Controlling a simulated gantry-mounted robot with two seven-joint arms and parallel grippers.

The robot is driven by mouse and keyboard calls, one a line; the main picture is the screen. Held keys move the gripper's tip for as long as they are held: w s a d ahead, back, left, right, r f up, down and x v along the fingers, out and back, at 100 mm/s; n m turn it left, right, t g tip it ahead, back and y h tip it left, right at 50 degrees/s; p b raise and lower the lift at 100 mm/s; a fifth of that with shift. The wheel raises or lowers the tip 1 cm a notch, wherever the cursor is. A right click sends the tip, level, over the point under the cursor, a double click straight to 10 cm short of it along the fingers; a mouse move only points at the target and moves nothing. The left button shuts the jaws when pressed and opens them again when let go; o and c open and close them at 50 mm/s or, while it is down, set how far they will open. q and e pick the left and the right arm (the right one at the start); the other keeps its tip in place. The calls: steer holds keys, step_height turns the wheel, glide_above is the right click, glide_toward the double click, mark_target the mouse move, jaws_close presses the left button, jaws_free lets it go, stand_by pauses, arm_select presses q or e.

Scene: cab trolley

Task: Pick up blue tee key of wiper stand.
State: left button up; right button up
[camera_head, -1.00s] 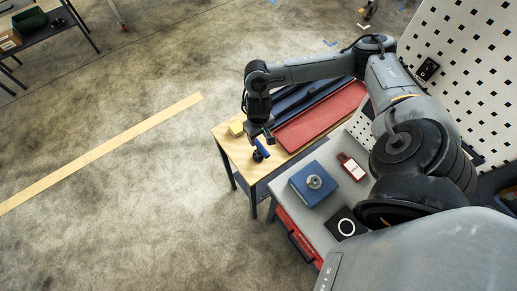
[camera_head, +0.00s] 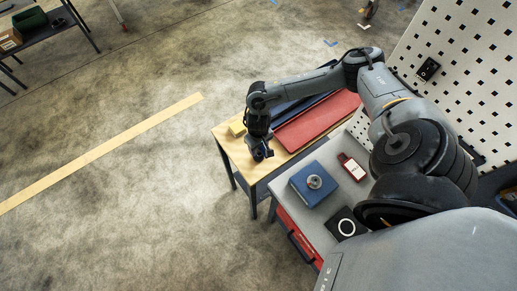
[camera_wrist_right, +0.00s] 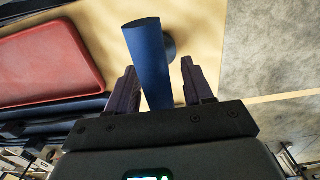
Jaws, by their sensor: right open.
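The blue tee key (camera_wrist_right: 148,48) shows in the right wrist view as a blue bar above the wooden table top. A dark round part is partly visible behind the bar. My right gripper (camera_wrist_right: 160,82) is open, with one finger on each side of the bar's lower part. I see no clear grip on it. In the head view my right gripper (camera_head: 260,151) is low over the front end of the wooden table, and it hides most of the key. My left gripper is not in view.
Open floor lies to the left.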

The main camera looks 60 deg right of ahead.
steer(key=c, duration=0.9)
jaws_close()
steer(key=shift+r, duration=0.1)
